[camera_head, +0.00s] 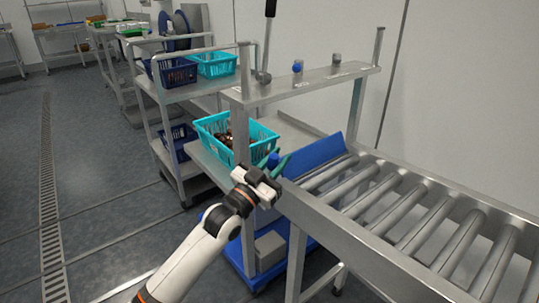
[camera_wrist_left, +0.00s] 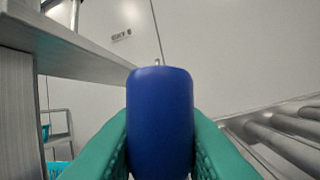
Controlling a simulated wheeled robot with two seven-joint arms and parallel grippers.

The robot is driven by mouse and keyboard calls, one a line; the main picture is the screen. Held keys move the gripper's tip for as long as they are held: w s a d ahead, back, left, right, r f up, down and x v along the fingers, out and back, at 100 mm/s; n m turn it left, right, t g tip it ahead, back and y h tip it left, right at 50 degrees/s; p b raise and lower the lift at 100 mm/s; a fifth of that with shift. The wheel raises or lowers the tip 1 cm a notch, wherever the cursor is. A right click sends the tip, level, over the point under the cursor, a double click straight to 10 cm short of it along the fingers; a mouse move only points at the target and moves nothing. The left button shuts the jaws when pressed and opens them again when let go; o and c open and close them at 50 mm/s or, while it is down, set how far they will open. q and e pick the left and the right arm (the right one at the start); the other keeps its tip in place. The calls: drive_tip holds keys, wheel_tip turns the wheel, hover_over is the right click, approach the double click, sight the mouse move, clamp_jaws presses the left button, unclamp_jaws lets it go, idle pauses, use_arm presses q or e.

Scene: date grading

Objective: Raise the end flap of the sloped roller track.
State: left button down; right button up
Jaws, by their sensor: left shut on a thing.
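The sloped roller track (camera_head: 420,215) runs from the right edge to the middle of the head view, with grey metal rollers; some rollers also show in the wrist view (camera_wrist_left: 285,128). At its left end stands a tilted blue flap (camera_head: 320,155). My left gripper (camera_head: 274,160) is just left of the flap, at the near corner of the track end. Its green fingers are shut on a blue cylindrical grip (camera_wrist_left: 160,122), which stands upright between them in the wrist view. How the grip joins the flap is hidden. My right gripper is not in view.
A turquoise basket (camera_head: 215,124) with brown dates stands beyond my gripper. A metal shelf (camera_head: 310,80) on posts crosses above the track end, bearing a blue-topped knob (camera_head: 297,67) and an upright lever (camera_head: 268,35). A trolley (camera_head: 185,90) with baskets stands behind; floor at left is clear.

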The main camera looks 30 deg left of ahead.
use_arm(q)
drive_tip(key=d+m+h, duration=0.1)
drive_tip(key=m, duration=0.2)
drive_tip(key=s+d+f+m+h, duration=0.1)
drive_tip(key=d+m+h, duration=0.1)
drive_tip(key=s+d+f+m+h, duration=0.1)
drive_tip(key=m, duration=0.2)
drive_tip(key=shift+d+f+m+g+h, duration=0.1)
drive_tip(key=shift+d+m+g+h, duration=0.2)
drive_tip(key=shift+g, duration=0.1)
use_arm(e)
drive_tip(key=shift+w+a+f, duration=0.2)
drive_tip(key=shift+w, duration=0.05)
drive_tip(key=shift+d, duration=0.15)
use_arm(q)
drive_tip(key=c, duration=1.5)
unclamp_jaws()
